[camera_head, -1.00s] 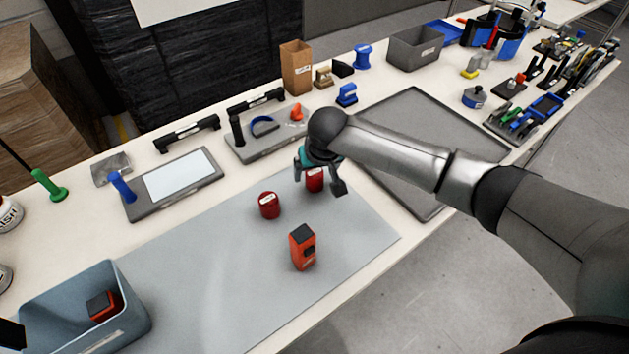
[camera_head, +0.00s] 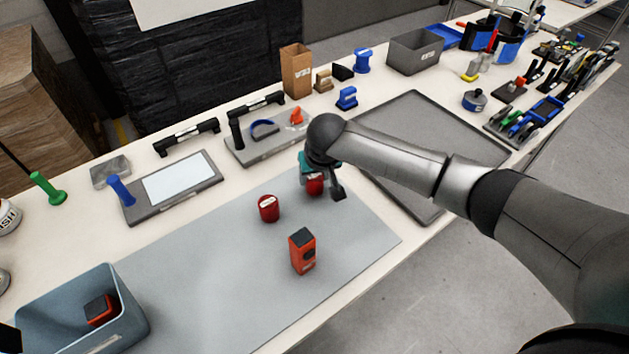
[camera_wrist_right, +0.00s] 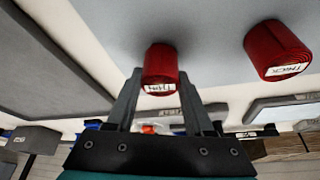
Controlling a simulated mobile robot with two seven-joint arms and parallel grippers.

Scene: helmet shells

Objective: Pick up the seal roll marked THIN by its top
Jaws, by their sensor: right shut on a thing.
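The seal roll marked THIN (camera_wrist_right: 160,72) is a small red cylinder with a white label, standing on the grey mat. In the right wrist view it sits between the two fingers of my right gripper (camera_wrist_right: 165,100). In the head view my right gripper (camera_head: 322,188) is over the same roll (camera_head: 315,186), shut on it and partly hiding it. A second red roll (camera_head: 268,208) stands to the left on the mat; its label reads THICK in the right wrist view (camera_wrist_right: 275,48). A dark piece at the lower left edge may be my left gripper; its fingers cannot be made out.
An orange-red block with a dark top (camera_head: 302,250) stands on the mat (camera_head: 215,270) nearer the front. A blue-grey bin (camera_head: 130,325) holding a similar block is at the lower left. A grey tray (camera_head: 425,110) lies to the right, and fixtures line the back.

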